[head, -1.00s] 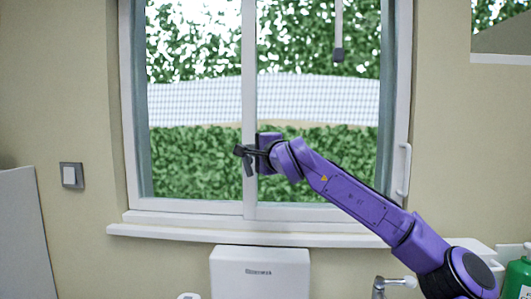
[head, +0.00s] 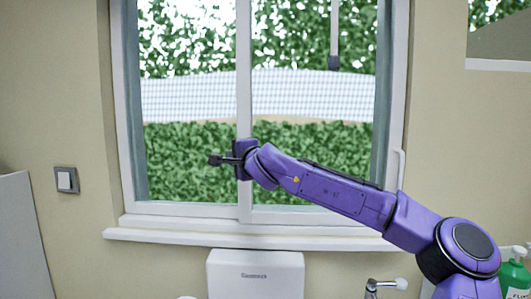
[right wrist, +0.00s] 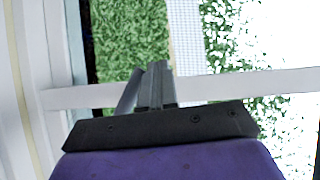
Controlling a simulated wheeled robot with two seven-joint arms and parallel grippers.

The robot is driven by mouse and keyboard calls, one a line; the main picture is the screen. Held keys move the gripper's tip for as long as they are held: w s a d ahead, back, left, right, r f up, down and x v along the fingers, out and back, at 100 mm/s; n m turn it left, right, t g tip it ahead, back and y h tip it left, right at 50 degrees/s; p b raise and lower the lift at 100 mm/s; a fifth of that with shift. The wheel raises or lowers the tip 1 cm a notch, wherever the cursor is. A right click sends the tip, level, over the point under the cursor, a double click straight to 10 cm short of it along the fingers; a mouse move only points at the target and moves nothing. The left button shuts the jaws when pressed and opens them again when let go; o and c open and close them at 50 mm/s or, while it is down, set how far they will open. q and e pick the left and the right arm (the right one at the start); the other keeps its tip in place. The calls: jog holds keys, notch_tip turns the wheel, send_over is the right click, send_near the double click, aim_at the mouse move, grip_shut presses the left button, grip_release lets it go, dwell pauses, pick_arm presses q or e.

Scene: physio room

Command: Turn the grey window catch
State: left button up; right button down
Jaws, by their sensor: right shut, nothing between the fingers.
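My right gripper (head: 216,160) reaches in from the right to the white middle upright (head: 244,100) of the window. Its fingers are shut and point left, level with the lower part of the glass. In the right wrist view the shut fingers (right wrist: 157,85) stand in front of the white upright. A slanted grey bar (right wrist: 128,92) shows just left of the fingers and looks like the window catch's lever. I cannot tell whether they touch. In the head view the catch cannot be told apart from the dark gripper parts. My left gripper is not in view.
A white handle (head: 399,167) is on the window frame's right side. A dark-ended rod (head: 334,62) hangs before the upper glass. Below are the sill (head: 170,236), a white box (head: 256,275), a tap (head: 385,285) and a green bottle (head: 515,276).

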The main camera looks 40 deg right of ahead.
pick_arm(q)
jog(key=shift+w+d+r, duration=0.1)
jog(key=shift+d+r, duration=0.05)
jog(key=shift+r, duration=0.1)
pick_arm(e)
jog(key=shift+a+f, duration=0.1)
jog(key=shift+w, duration=0.1)
dwell(0.9)
